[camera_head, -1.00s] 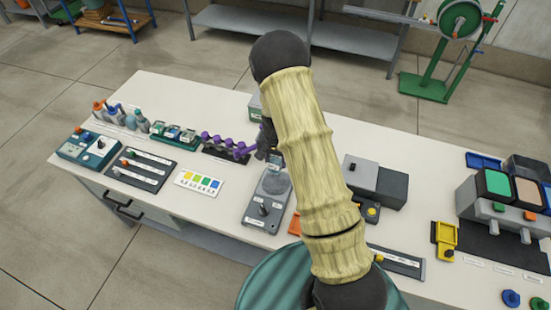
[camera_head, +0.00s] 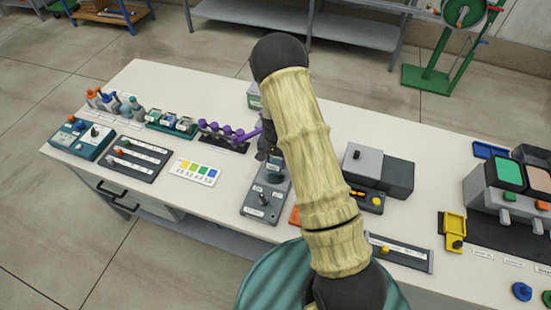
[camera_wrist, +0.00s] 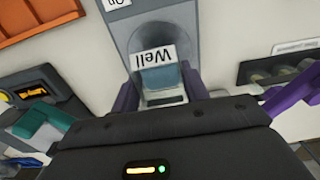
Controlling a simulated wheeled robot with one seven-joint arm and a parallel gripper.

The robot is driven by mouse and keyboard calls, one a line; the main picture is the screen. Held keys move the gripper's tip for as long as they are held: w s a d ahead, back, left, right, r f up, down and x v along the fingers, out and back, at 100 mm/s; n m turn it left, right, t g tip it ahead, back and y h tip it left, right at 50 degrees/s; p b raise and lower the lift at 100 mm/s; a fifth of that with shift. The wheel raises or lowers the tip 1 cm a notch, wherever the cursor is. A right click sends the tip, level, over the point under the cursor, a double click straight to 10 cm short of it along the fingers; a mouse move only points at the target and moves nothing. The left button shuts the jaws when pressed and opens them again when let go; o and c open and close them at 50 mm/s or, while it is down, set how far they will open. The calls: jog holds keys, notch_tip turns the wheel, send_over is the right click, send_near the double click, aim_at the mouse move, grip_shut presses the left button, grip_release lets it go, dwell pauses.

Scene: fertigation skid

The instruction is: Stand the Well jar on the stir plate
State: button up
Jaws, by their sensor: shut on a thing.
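The Well jar (camera_wrist: 158,76) is between the purple fingers of my gripper (camera_wrist: 160,90) in the wrist view, with its white "Well" label upside down in the picture. My gripper is shut on it. The grey stir plate (camera_wrist: 118,24) lies directly behind and below the jar in this view. In the head view the stir plate (camera_head: 262,206) is on the bench, left of my arm, its knob toward the front edge. My gripper and the jar are partly hidden by my arm there. I cannot tell whether the jar's base touches the plate.
A colour chart (camera_head: 195,173) lies left of the plate. A grey box device (camera_head: 378,170) stands to the right. An orange tray (camera_wrist: 35,18) is close by.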

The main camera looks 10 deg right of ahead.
jog(key=shift+f+b, duration=0.4)
jog(key=shift+f, duration=0.4)
jog(key=o, duration=1.1)
jog(key=shift+r+p, duration=1.55)
jog(key=shift+r, duration=0.6)
jog(key=shift+s+r+p, duration=0.15)
jog(key=shift+r+p, duration=0.4)
jog(key=shift+r, duration=0.3)
jog(key=shift+r+p, duration=1.05)
jog(key=shift+r, duration=0.5)
